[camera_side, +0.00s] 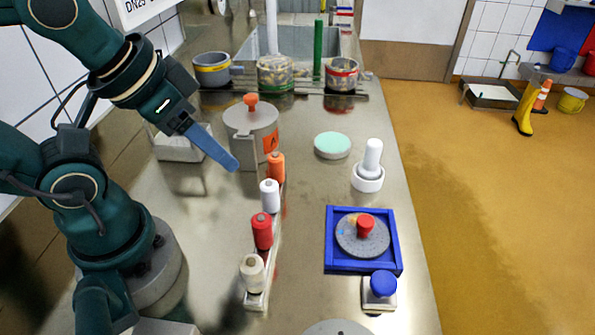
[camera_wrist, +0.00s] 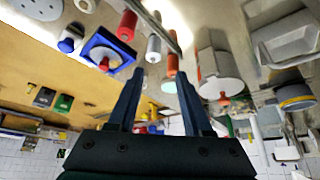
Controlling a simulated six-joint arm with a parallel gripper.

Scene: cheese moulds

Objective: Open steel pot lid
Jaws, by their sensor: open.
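The steel pot (camera_side: 243,146) stands on the steel counter with its lid (camera_side: 250,112) on top. The lid has an orange knob (camera_side: 251,99), and an orange label marks the pot's side. In the wrist view the pot (camera_wrist: 213,62) and its orange knob (camera_wrist: 224,98) appear right of the fingers. My gripper (camera_side: 234,165) is raised over the counter, its blue fingers pointing down and right, by the pot's lower left in the side view. In the wrist view the two fingers of my gripper (camera_wrist: 160,78) are apart with nothing held between them.
A rack of bobbin-like pieces (camera_side: 262,232) stands in front of the pot. A mint disc (camera_side: 332,145), a white plunger-like piece (camera_side: 368,173) and a blue square frame (camera_side: 332,262) lie to the right. Banded pots (camera_side: 212,70) stand behind. A grey tray (camera_side: 178,148) is left of the pot.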

